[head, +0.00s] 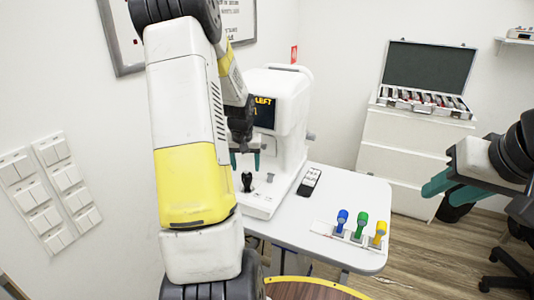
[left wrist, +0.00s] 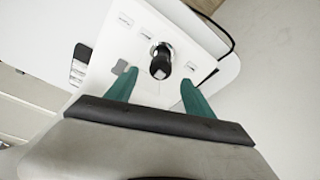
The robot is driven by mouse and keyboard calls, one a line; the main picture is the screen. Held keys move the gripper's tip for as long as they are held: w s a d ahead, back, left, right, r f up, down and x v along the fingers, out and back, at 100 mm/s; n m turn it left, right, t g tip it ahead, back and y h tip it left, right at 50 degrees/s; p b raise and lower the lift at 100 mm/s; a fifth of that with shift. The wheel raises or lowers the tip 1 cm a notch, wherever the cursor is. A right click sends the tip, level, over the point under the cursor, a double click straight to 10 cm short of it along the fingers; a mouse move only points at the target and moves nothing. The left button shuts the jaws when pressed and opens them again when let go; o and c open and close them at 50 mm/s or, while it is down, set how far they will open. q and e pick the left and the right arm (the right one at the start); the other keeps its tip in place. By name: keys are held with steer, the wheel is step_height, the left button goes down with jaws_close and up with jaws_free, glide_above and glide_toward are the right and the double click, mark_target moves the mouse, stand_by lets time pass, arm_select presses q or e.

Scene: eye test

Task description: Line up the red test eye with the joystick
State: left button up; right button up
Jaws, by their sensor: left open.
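The black joystick (head: 247,181) stands on the base of the white eye-test machine (head: 287,122). The machine's dark screen (head: 264,113) shows yellow "LEFT" lettering, partly hidden by my left arm. I cannot make out a red test eye. My left gripper (head: 245,161) is open just above the joystick, fingers pointing down. In the left wrist view, the joystick (left wrist: 161,62) appears between and beyond the open fingers (left wrist: 158,77), not visibly gripped. My right gripper (head: 452,188) is open and empty at the right, away from the machine.
The white table (head: 343,205) holds a black-and-white remote (head: 309,182) and a rack with blue (head: 342,217), green (head: 361,222) and yellow (head: 379,232) handled pieces. An open case (head: 425,98) sits on white drawers (head: 402,150) behind. A dark chair (head: 513,262) stands at right.

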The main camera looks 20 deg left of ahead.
mark_target(246, 172)
arm_select(q)
steer(key=x, duration=0.5)
steer(key=shift+w+f, duration=0.15)
steer(key=shift+f, duration=0.2)
steer(key=shift+c, duration=0.2)
jaws_close()
steer(key=shift+a, duration=0.1)
